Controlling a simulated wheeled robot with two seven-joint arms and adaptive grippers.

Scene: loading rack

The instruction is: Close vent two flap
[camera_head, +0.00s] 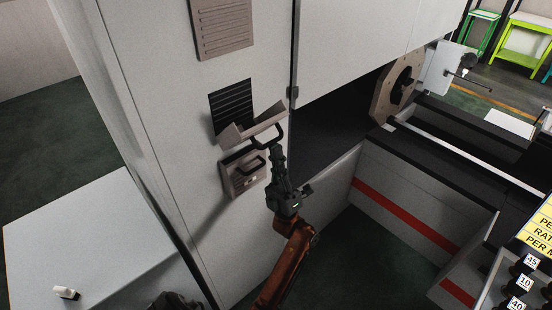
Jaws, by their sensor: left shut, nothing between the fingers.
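The machine's white front panel has three vents in a column. The middle vent (231,107) shows dark slats, and its beige flap (240,134) hangs open, tilted outward from the lower edge. A black handle (281,134) sits on the flap's right part. My right gripper is not in view.
A dark recess (325,122) opens right of the panel, with a chuck-like disc (396,88) beyond it. A low red-striped wall (405,215) runs at the right. A white box top (85,235) stands at lower left. Green floor shows between.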

